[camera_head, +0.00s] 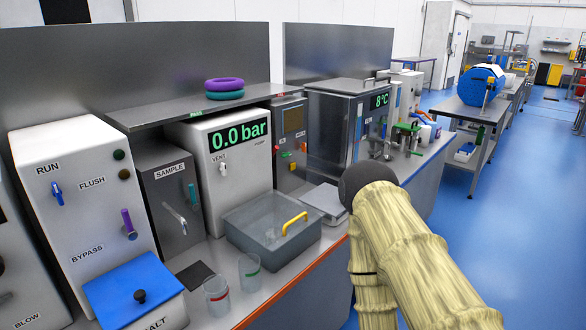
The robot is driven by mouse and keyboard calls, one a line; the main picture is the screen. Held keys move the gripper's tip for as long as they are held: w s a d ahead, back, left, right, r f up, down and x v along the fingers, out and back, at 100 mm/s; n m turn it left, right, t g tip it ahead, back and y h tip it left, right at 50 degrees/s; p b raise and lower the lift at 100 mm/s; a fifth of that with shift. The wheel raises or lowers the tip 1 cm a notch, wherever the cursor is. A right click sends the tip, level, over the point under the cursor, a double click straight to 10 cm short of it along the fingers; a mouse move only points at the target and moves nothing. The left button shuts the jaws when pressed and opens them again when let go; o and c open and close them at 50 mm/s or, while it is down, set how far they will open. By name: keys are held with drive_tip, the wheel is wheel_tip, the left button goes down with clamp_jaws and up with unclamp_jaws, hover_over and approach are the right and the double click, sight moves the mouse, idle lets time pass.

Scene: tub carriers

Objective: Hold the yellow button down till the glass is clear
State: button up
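A grey cabinet (289,152) stands at the back of the bench, right of the 0.0 bar unit. Its face has a brownish-amber square pane (293,119), which may be the glass; it looks dark and tinted. Small coloured controls sit below the pane, among them a red one (303,147) and a yellow-orange one (293,167), which may be the yellow button. They are too small to tell if any is pressed. My arm, in a pale ribbed sleeve with a dark rounded joint, rises at the lower right. My gripper is not in view.
A grey lidded tub (258,238) with a yellow handle and two clear beakers (216,296) (249,273) stand along the bench front. A shelf (180,110) holding purple and teal rings (224,84) overhangs the bench. Blue floor (500,230) is open to the right.

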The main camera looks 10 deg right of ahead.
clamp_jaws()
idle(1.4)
